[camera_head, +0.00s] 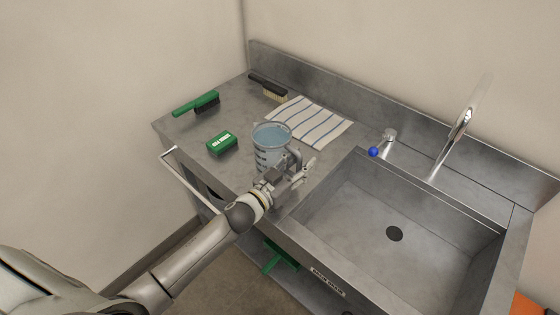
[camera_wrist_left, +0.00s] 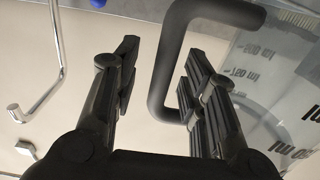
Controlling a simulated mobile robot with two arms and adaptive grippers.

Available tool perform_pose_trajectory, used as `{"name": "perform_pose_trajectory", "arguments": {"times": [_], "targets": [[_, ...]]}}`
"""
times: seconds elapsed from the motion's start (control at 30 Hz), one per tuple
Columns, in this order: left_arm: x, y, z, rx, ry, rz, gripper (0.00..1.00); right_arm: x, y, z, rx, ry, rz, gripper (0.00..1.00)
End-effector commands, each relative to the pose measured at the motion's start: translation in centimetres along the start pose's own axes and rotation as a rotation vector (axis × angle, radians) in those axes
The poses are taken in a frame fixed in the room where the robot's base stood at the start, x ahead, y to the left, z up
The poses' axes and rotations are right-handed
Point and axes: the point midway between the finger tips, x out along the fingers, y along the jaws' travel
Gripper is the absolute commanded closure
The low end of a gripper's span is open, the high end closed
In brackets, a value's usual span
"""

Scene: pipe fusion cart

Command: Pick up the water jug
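The water jug (camera_head: 268,145) is a clear measuring jug with bluish contents, upright on the steel counter, left of the sink. In the left wrist view the jug (camera_wrist_left: 262,88) shows its printed scale at the right, and its dark grey handle (camera_wrist_left: 165,75) comes between my fingers. My left gripper (camera_head: 298,170) is at the handle side of the jug. In the left wrist view the gripper (camera_wrist_left: 158,80) is open, with the handle nearer the right finger and a gap to the left finger. My right gripper is not in view.
A striped cloth (camera_head: 310,122) lies behind the jug. A green box (camera_head: 222,143), a green brush (camera_head: 198,104) and a black-handled brush (camera_head: 269,88) are on the counter. The sink (camera_head: 360,205) with a tap (camera_head: 463,125) is at the right. A rail (camera_head: 187,180) runs along the counter's left front.

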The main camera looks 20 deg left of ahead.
Motion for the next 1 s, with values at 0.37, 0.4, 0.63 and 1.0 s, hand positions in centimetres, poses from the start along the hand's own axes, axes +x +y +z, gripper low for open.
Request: {"name": "perform_pose_trajectory", "arguments": {"times": [0.37, 0.4, 0.63, 1.0], "targets": [[-0.04, -0.01, 0.01, 0.0, 0.0, 0.0, 1.0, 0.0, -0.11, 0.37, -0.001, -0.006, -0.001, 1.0], [-0.04, -0.01, 0.01, 0.0, 0.0, 0.0, 1.0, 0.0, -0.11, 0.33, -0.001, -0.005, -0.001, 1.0], [-0.04, 0.0, 0.01, -0.001, 0.0, 0.0, 1.0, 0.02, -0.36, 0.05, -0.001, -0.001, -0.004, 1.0], [0.06, -0.01, -0.48, 0.004, 0.009, 0.002, 1.0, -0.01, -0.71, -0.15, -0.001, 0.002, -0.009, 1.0]]}}
